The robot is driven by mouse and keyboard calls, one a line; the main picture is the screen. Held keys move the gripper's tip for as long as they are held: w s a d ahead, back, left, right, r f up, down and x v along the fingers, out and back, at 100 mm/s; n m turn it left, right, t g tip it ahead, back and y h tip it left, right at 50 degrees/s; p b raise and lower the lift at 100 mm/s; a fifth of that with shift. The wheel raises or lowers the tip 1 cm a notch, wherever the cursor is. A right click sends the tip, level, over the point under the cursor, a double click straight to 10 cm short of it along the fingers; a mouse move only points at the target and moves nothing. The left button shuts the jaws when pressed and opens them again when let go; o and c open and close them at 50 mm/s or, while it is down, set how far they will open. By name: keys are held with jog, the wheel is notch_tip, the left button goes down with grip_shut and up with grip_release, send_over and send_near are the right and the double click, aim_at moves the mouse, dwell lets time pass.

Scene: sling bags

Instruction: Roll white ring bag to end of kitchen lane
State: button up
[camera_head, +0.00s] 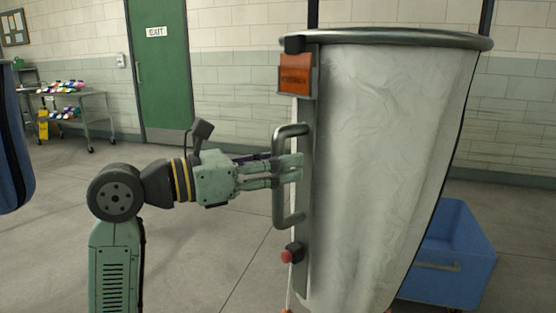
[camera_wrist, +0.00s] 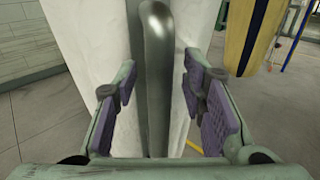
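The white ring bag (camera_head: 395,170) hangs upright from a round metal ring (camera_head: 400,36) in the head view. A grey post on its left side carries an orange label (camera_head: 295,80), a vertical metal handle (camera_head: 277,206) and a red knob (camera_head: 288,256). My gripper (camera_head: 288,168) reaches in from the left at the handle's mid-height. In the wrist view, its two purple finger pads stand on either side of the handle (camera_wrist: 158,80), with gaps visible on both sides. The white bag cloth (camera_wrist: 92,40) is behind the handle. The bag's lower end is out of view.
A blue wheeled bin (camera_head: 450,255) stands close behind the bag at right. A dark blue bag (camera_head: 14,140) is at the left edge. A cart (camera_head: 88,122) and a green door (camera_head: 160,70) are at the back. The floor (camera_head: 205,260) near my arm looks clear.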

jog(key=shift+c, duration=0.3)
grip_shut()
dwell(0.6)
